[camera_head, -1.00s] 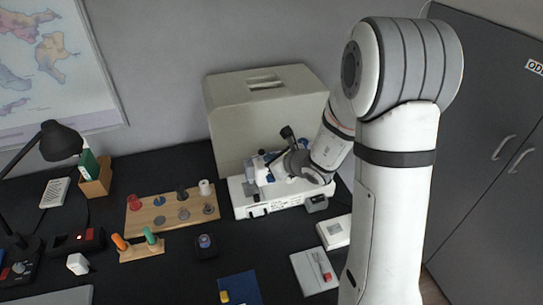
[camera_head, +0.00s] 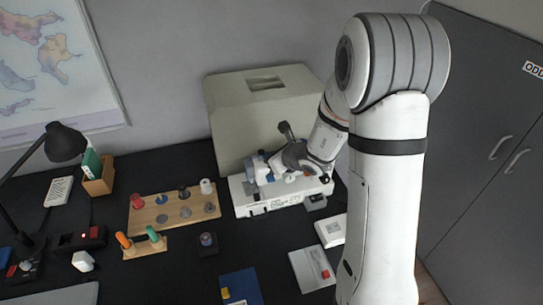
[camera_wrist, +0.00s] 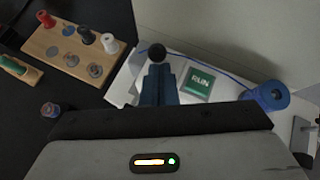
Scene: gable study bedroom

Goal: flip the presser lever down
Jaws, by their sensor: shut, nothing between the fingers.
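The white machine (camera_head: 285,200) stands on the dark desk against the beige cover, and its white bed also shows in the wrist view (camera_wrist: 122,88). In the wrist view a black round knob (camera_wrist: 157,52), which looks like the end of the presser lever, is just beyond my fingertips. Whether they touch it, and how the lever is tilted, I cannot tell. My gripper (camera_wrist: 158,68) is shut and empty, its dark blue fingers side by side. In the head view my gripper (camera_head: 270,168) is over the machine, and my wrist hides part of it.
A beige cover (camera_head: 235,105) rises close behind the machine. A green RUN label (camera_wrist: 198,84) and a blue cylinder (camera_wrist: 267,96) are right of my fingers. A wooden spool board (camera_head: 150,216) stands to the left. A white card (camera_head: 312,268) lies in front.

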